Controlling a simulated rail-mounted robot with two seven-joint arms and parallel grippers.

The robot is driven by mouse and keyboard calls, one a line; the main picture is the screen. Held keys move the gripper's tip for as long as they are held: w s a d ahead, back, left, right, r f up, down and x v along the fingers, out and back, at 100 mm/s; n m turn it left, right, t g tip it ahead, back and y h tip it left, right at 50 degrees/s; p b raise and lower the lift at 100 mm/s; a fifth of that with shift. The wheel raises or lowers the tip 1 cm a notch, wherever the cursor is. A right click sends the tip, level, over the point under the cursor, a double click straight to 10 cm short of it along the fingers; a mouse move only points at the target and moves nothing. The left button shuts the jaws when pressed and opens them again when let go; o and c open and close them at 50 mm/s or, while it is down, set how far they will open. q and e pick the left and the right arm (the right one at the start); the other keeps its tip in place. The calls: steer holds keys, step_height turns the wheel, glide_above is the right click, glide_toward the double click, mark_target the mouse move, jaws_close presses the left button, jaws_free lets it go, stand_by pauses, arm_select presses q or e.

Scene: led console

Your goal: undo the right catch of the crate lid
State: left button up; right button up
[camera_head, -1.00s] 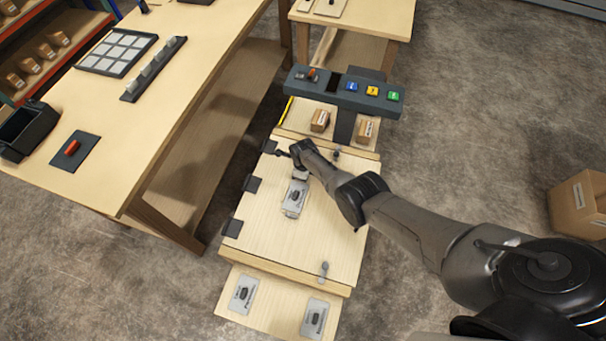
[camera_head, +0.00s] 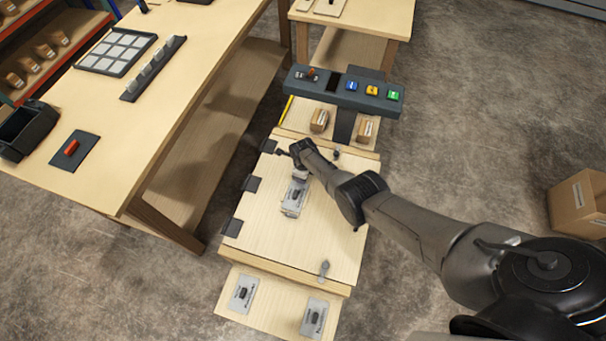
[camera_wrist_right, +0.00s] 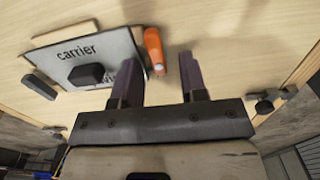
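The pale wooden crate lid (camera_head: 262,222) lies flat and closed, with black hinges along its left side. A small grey catch (camera_head: 324,268) shows near its front right corner, another (camera_head: 337,154) near the far right. In the wrist view, a dark catch (camera_wrist_right: 268,102) sits at the lid's right edge. My right gripper (camera_wrist_right: 162,95) is open over the lid, its two dark fingers apart with nothing between them. An orange handle (camera_wrist_right: 154,50) lies just beyond the fingertips. A grey plate (camera_wrist_right: 85,60) marked "carrier" with a black knob is beside it. My left gripper is not in view.
Two grey plates with black knobs lie on the board (camera_head: 272,307) in front. A wooden bench (camera_head: 120,110) is to the left. A cardboard box (camera_head: 580,205) stands on the right floor.

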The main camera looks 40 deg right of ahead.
step_height(320, 180, up, 14)
steer(key=p, duration=0.8)
steer(key=shift+p, duration=0.35)
steer(key=shift+f, duration=0.1)
